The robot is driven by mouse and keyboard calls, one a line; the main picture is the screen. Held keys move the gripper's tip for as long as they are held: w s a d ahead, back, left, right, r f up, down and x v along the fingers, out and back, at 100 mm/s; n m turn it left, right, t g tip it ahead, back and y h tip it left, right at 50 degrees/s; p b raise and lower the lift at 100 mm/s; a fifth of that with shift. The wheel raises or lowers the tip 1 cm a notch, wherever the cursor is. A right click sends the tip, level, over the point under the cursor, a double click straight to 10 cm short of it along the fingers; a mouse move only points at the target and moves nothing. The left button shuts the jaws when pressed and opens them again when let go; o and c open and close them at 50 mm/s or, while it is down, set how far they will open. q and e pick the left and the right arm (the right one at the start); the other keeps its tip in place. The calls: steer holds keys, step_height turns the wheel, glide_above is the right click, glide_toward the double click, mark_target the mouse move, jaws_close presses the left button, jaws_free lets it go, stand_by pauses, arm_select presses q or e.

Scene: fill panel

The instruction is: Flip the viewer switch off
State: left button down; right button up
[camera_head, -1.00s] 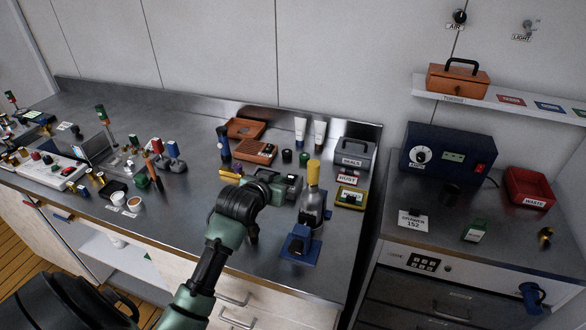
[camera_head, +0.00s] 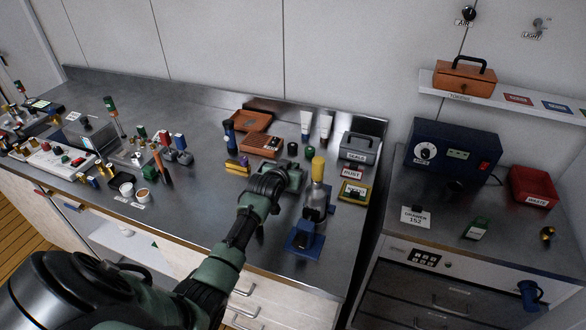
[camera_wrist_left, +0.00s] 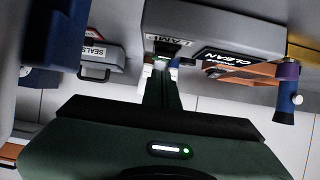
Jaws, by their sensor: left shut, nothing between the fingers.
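The viewer appears to be the pale grey box in the left wrist view (camera_wrist_left: 215,28), with a "LAMP" label (camera_wrist_left: 165,40) and a dark recessed spot beside it. A small green glow shows near that spot; the switch's position cannot be told. My left gripper's shut, empty fingers (camera_wrist_left: 160,84) reach up to the labelled face, close to or touching it. In the head view my left gripper (camera_head: 284,178) is at the middle of the bench, and the hand and wrist hide most of what lies there. My right gripper is not in view.
A grey seals case (camera_head: 358,149) and an orange tray (camera_head: 250,121) stand behind. The bench front is clear.

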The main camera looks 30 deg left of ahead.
arm_select(q)
steer(key=shift+s+f, duration=0.15)
steer(key=shift+f, duration=0.45)
